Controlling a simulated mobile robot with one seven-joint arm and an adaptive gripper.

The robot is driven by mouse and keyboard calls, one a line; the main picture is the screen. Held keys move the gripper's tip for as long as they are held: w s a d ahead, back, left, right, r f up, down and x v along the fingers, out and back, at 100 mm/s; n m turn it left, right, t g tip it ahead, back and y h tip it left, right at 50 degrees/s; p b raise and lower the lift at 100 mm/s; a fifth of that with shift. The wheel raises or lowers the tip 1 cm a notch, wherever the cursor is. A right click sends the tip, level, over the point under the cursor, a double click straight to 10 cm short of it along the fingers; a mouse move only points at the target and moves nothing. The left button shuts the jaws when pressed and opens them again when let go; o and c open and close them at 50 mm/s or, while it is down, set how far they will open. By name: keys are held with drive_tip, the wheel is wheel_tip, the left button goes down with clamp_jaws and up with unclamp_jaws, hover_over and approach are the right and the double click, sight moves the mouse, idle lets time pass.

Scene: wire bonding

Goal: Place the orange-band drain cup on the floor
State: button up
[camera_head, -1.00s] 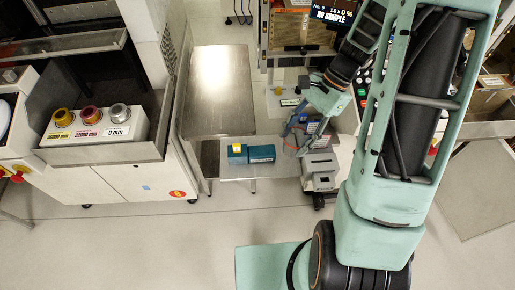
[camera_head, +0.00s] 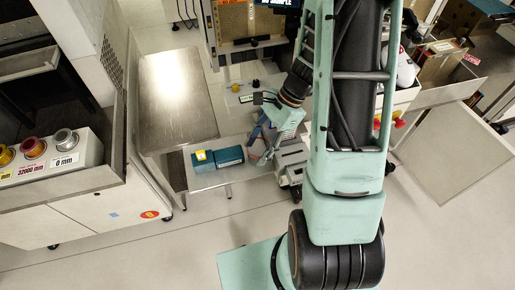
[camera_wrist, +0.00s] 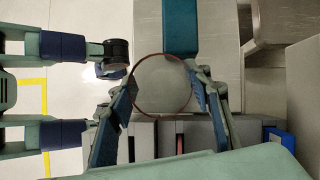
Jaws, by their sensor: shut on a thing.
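The drain cup (camera_wrist: 161,86) shows in the wrist view as a round, grey, open-looking shape with a thin reddish-orange rim. My gripper (camera_wrist: 161,100) is shut on it, with one blue-padded finger at its left side and one at its right. In the head view my gripper (camera_head: 264,142) is low, beside the low shelf with the blue boxes and left of a grey machine; the cup there is too small and covered to make out clearly. The floor (camera_head: 190,250) is pale and shows in front of the shelf.
A grey machine (camera_head: 292,160) stands close to my gripper's right. Open floor lies in the foreground.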

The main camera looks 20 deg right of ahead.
drive_tip(key=shift+f, duration=0.1)
drive_tip(key=shift+f, duration=0.15)
drive_tip(key=o, duration=1.1)
drive_tip(key=shift+o, duration=0.2)
